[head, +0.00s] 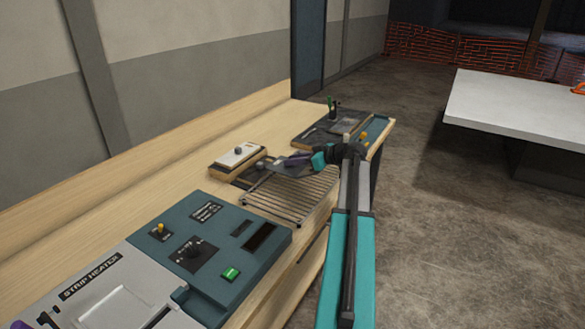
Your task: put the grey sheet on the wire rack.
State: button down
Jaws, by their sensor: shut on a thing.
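The wire rack (290,200) lies on the wooden bench, beyond the teal control box. My gripper (294,161) is over the rack's far end, reaching in from the right. It is shut on a thin grey sheet (288,169), which appears roughly flat. The sheet covers part of the rack's far end from this view. I cannot tell whether it touches the wires or hangs just above them.
A strip heater (90,285) and its teal control box (215,240) stand nearer. A white-topped block with a knob (238,156) sits left of the sheet. A dark mat with small tools (315,130) lies beyond. A white table (515,105) stands at right.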

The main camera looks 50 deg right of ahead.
aim_at(296, 168)
jog(key=shift+w+d+f, duration=0.1)
dwell(0.4)
jog(key=shift+f+p, duration=0.75)
jog(key=shift+f, duration=0.9)
jog(key=shift+f, duration=0.15)
jog(key=c, duration=1.6)
grip_release()
jog(key=shift+r, duration=0.25)
jog(key=b+v, duration=0.3)
jog(key=v, duration=0.7)
jog(key=shift+s+d, duration=0.1)
jog(key=shift+s, duration=0.3)
jog(key=shift+s+d+r+b, duration=0.1)
jog(key=shift+s+r+b, duration=0.2)
jog(key=shift+s, duration=0.25)
